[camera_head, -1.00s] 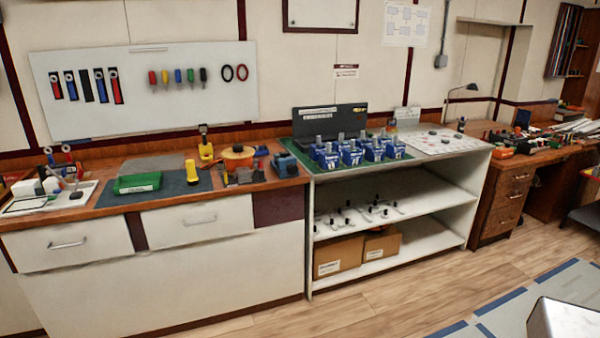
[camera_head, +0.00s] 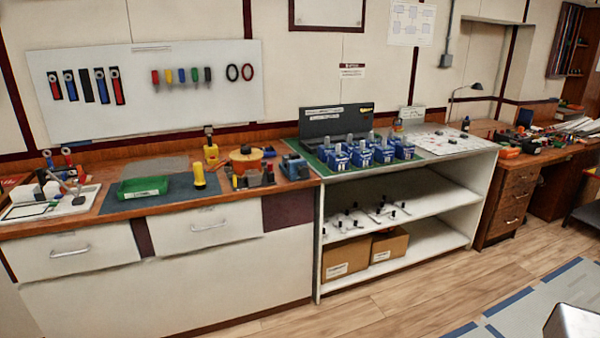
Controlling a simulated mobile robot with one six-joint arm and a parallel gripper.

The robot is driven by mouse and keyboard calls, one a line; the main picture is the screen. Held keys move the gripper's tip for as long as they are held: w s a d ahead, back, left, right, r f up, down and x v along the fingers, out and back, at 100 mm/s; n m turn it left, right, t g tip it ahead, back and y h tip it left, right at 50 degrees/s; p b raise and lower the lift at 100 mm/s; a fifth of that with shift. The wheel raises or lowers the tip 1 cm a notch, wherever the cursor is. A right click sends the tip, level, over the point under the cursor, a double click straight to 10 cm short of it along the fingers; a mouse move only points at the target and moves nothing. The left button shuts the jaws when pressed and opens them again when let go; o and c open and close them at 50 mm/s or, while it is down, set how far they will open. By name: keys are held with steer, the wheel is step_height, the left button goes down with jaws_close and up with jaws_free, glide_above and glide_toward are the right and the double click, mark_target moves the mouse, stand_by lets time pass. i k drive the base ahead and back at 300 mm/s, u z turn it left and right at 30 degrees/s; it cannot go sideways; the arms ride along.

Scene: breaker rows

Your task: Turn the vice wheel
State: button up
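A small blue object (camera_head: 295,167) that looks like the vice sits on the wooden bench top, left of the green mat. It is too small in the picture for me to make out its wheel. My gripper is not in view.
The wooden bench (camera_head: 225,265) has two drawers; a green tray (camera_head: 143,189), a yellow torch (camera_head: 198,176) and an orange round item (camera_head: 245,158) stand on it. Several blue breaker-like units (camera_head: 362,155) stand on the green mat. The wooden floor (camera_head: 400,285) in front is clear.

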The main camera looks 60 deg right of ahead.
mark_target(302, 171)
steer(key=z, duration=0.65)
steer(key=i, duration=1.3)
